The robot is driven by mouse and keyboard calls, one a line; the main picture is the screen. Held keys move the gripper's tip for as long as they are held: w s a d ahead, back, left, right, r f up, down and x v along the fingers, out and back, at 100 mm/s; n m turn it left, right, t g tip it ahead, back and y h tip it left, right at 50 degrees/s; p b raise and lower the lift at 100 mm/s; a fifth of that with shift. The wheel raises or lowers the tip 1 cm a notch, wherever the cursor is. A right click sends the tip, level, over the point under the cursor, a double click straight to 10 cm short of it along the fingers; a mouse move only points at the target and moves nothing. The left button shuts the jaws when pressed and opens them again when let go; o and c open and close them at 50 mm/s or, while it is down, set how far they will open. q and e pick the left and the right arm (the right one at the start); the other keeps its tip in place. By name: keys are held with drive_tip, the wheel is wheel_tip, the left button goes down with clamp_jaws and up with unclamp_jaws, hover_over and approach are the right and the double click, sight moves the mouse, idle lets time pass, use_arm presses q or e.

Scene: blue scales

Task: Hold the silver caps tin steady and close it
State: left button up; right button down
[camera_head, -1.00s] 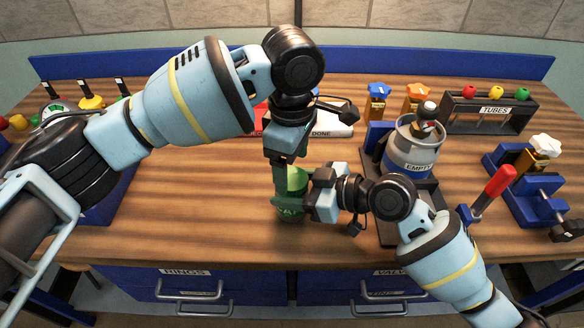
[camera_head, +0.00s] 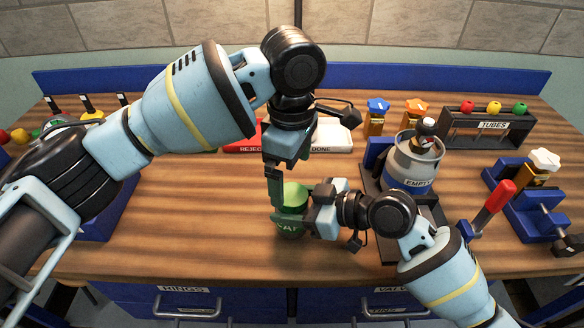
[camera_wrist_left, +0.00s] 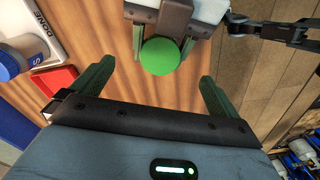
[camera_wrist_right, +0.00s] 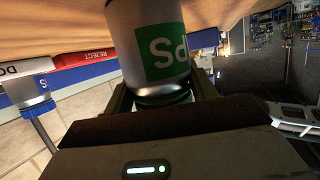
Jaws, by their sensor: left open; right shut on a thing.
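The caps tin (camera_head: 290,226) stands upright near the table's front middle. Its green lid (camera_head: 296,194) is on top, and also shows as a round disc in the left wrist view (camera_wrist_left: 160,57). The right wrist view shows the silver tin body (camera_wrist_right: 140,25) with a green label (camera_wrist_right: 162,51). My right gripper (camera_head: 297,214) is shut on the tin from the right. My left gripper (camera_head: 277,190) points down above and beside the tin, open and empty; the lid is apart from its fingers (camera_wrist_left: 153,82). I cannot tell how firmly the lid sits.
Behind are the REJECT tray (camera_head: 247,138) and DONE tray (camera_head: 334,134). A grey EMPTY canister (camera_head: 413,165) stands right of my right gripper, near a red-handled lever (camera_head: 492,204) and the TUBES rack (camera_head: 490,127).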

use_arm(q)
wheel_tip(320, 180, up, 12)
drive_tip(key=shift+f, duration=0.2)
idle(0.4)
use_arm(e)
drive_tip(key=shift+c, duration=2)
unclamp_jaws()
drive_tip(key=v, duration=0.6)
drive_tip(key=shift+s+d+b, duration=0.1)
drive_tip(key=shift+d+b, duration=0.2)
drive_tip(key=shift+b, duration=0.1)
use_arm(q)
drive_tip(key=shift+w+f, duration=0.15)
drive_tip(key=shift+f, duration=0.85)
use_arm(e)
drive_tip(key=shift+s+d+r, duration=0.25)
drive_tip(key=shift+d+r, duration=0.05)
drive_tip(key=shift+d, duration=0.2)
